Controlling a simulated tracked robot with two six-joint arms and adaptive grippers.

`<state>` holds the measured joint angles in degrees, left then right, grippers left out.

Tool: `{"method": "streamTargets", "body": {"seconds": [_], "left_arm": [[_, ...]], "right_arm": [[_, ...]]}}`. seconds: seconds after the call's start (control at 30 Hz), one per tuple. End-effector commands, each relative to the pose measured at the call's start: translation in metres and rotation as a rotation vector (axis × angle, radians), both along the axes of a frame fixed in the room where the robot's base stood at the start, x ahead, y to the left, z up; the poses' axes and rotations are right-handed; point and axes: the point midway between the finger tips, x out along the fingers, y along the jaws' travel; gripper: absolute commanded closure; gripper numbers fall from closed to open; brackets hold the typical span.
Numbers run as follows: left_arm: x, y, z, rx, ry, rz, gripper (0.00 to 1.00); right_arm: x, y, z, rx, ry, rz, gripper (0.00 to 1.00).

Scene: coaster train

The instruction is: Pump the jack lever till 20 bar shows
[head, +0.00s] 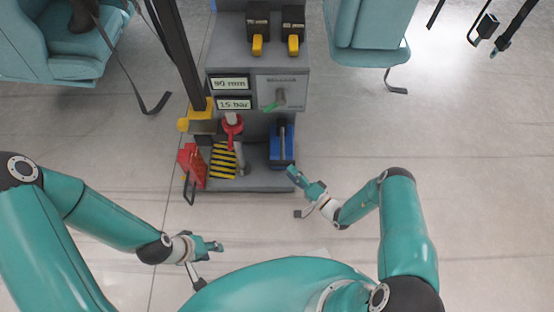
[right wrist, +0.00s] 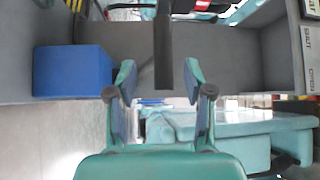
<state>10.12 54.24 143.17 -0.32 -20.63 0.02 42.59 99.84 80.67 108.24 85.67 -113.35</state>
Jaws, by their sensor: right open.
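The grey service unit (head: 255,186) carries two displays; the upper reads 90 mm and the lower pressure display (head: 234,103) reads 15 bar. A blue jack pump (head: 275,152) stands on the unit's base at the right, with a dark upright lever (head: 282,138). The blue block (right wrist: 73,72) and a dark bar (right wrist: 163,45), which looks like the lever, show in the right wrist view. My right gripper (head: 292,174) is open beside the pump; the bar's end appears between its fingertips (right wrist: 160,78), contact unclear. My left gripper (head: 220,247) hangs over the floor, apart from everything; its opening is unclear.
A red box (head: 192,165) with a handle and a yellow-black striped piece (head: 223,160) sit on the left of the base. A green-handled valve (head: 277,101) is on the panel. Teal seats (head: 370,35) stand to both sides. The floor in front is clear.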

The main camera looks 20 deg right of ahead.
Motion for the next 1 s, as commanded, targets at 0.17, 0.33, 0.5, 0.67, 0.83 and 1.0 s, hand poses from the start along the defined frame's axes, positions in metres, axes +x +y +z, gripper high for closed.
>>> {"method": "streamTargets", "body": {"seconds": [0.17,0.33,0.5,0.67,0.83,1.0], "left_arm": [[0.0,0.0,-0.009,0.0,0.0,0.0,0.6],[0.0,0.0,-0.014,0.0,0.0,0.0,0.6],[0.0,0.0,-0.016,0.0,0.0,0.0,0.6],[0.0,0.0,-0.016,0.0,0.0,0.0,0.6],[0.0,0.0,-0.016,0.0,0.0,0.0,0.6],[0.0,0.0,-0.016,0.0,0.0,0.0,0.6]], "right_arm": [[0.033,0.02,0.002,-0.002,-0.002,0.006,0.48],[0.055,0.032,0.005,0.0,-0.001,0.005,0.48],[0.067,0.039,0.006,-0.001,0.0,0.004,0.48],[0.069,0.04,0.007,0.0,0.001,0.002,0.48],[0.069,0.04,0.007,0.0,0.001,0.003,0.5],[0.069,0.04,0.007,0.0,0.001,0.003,0.78]]}}
